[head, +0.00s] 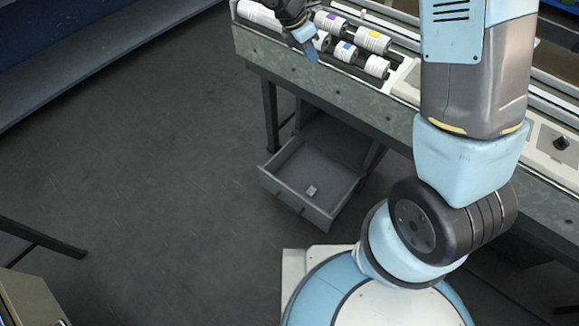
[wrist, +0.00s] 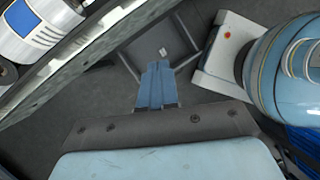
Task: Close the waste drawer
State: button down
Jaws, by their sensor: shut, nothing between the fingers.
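The waste drawer (head: 309,209) is a grey, open-topped drawer pulled out from a cabinet under the machine, low near the floor. A small pale scrap (head: 312,191) lies inside it. The drawer (wrist: 133,53) also shows in the wrist view, above and beyond the fingers. My gripper (head: 312,57) is high up at the machine's front edge, beside the rolls and well above the drawer. In the wrist view my gripper (wrist: 157,68) has its blue fingers together and empty. They overlap the drawer in that view without visible contact.
The flow wrapper (head: 330,93) runs along the right, with several labelled rolls (head: 345,51) on top. Its leg (head: 270,117) stands left of the drawer. Open dark floor (head: 130,150) lies to the left. A blue bench (head: 95,65) is at the upper left.

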jog(key=s+a+f+n+h, duration=0.1)
jog(key=s+a+f+n, duration=0.35)
jog(key=f, duration=0.85)
jog(key=s+a+f+n, duration=0.1)
jog(key=a+f+n, duration=0.5)
jog(key=f, duration=0.6)
jog(key=s+a+f+n+h, duration=0.1)
jog(key=s+a+f+n, duration=0.25)
jog(key=f+n, duration=0.65)
jog(key=s+f+n, duration=0.2)
jog(key=s+f, duration=0.3)
jog(key=f, duration=0.4)
jog(key=s+f+n, duration=0.1)
jog(key=s+f, duration=0.3)
jog(key=f, duration=0.4)
send_near(296, 197)
jog(key=s+f, duration=0.3)
jog(key=f, duration=0.1)
jog(key=shift+w+d+f+t+h, duration=0.15)
jog(key=shift+w+d, duration=0.25)
jog(key=shift+w, duration=0.1)
jog(key=shift+w+d+f+t+h, duration=0.15)
jog(key=shift+w+d+f, duration=0.05)
jog(key=shift+w+d, duration=0.6)
jog(key=shift+w, duration=0.15)
jog(key=shift+w, duration=0.1)
